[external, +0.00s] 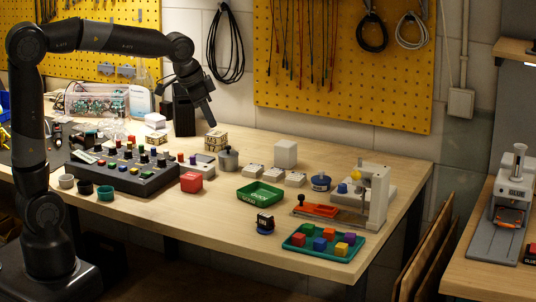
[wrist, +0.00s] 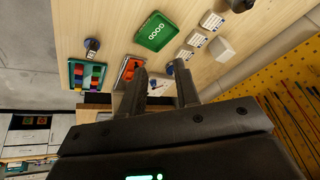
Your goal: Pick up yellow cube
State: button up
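The yellow cube (external: 341,249) sits in the front right part of a teal tray (external: 297,246), among several red, blue, green, orange and purple cubes. The tray also shows at the left of the wrist view (wrist: 71,84), where its cubes are too small to tell the yellow one surely. My gripper (wrist: 160,68) is open, its two fingers apart with nothing held. In the external view my gripper (external: 211,121) is raised over the back of the bench, far to the left of and behind the tray.
A green bin (external: 260,194), a red block (external: 191,182) and a white cube (external: 286,154) stand mid-bench. A white press-like fixture (external: 378,198) with an orange tray (external: 316,210) stands just behind the teal tray. A dark round-based gadget (external: 265,223) is left of it.

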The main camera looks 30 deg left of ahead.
jog(key=d+f+m+g+h, duration=0.1)
jog(key=d+f+m, duration=0.1)
jog(key=d, duration=0.7)
jog(key=d+f+m+g, duration=0.1)
jog(key=d+f+m, duration=0.1)
jog(key=d, duration=0.8)
jog(key=m+g+h, duration=0.1)
jog(key=m+g, duration=0.1)
jog(key=m, duration=0.2)
send_near(341, 244)
jog(key=x, duration=0.3)
jog(key=shift+d+f, duration=0.25)
jog(key=shift+d, duration=0.2)
jog(key=shift+a+x, duration=0.2)
jog(key=shift+x, duration=1.15)
jog(key=shift+a+x, duration=0.15)
jog(key=shift+x, duration=1.2)
jog(key=shift+s+f, duration=0.1)
jog(key=shift+c, duration=0.6)
jog(key=c, duration=0.5)
